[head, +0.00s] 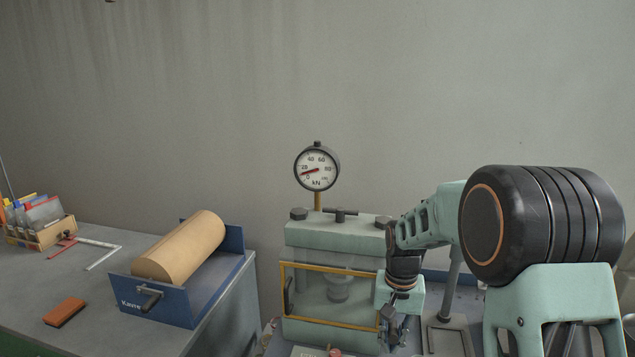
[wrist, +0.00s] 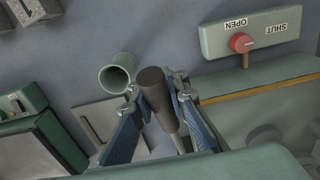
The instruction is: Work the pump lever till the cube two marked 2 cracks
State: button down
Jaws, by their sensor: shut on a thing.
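My gripper (wrist: 157,100) is shut on the dark handle (wrist: 157,92) of a lever, with a blue finger on each side. In the head view my gripper (head: 393,328) is low at the right front of the pale green press (head: 335,236), and its fingertips are partly hidden. The round gauge (head: 317,168) on top has its red needle near 0. A yellow-framed guard (head: 330,322) covers the press front. A round metal part shows dimly behind it. I cannot make out a cube marked 2 there.
A red knob (wrist: 242,43) sits by a plate lettered OPEN and SHUT. An open pale green tube (wrist: 117,74) stands beside the handle. Grey blocks (wrist: 28,10) lie at the wrist view's top left. A paper roll (head: 182,247) in a blue holder stands on the left bench.

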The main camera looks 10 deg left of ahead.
jog(key=shift+s+f+b, duration=0.2)
jog(key=shift+f+b, duration=0.2)
jog(key=shift+f, duration=0.3)
jog(key=shift+s+f+b, duration=0.25)
jog(key=shift+f+b, duration=0.2)
jog(key=shift+f, duration=0.3)
jog(key=shift+s+f+b, duration=0.2)
jog(key=shift+f+b, duration=0.2)
jog(key=shift+f, duration=0.3)
jog(key=shift+s+f+b, duration=0.2)
jog(key=shift+f+b, duration=0.9)
jog(key=shift+f, duration=0.6)
jog(key=shift+r, duration=0.1)
jog(key=r+p, duration=0.1)
jog(key=r, duration=0.1)
jog(key=w+r+p, duration=0.1)
jog(key=r+p, duration=0.1)
jog(key=shift+r+p, duration=0.3)
jog(key=r+p, duration=0.1)
jog(key=w+r+p, duration=0.1)
jog(key=r, duration=0.1)
jog(key=r+p, duration=0.1)
jog(key=shift+w+r, duration=0.2)
jog(key=shift+w, duration=0.15)
jog(key=shift+f, duration=0.1)
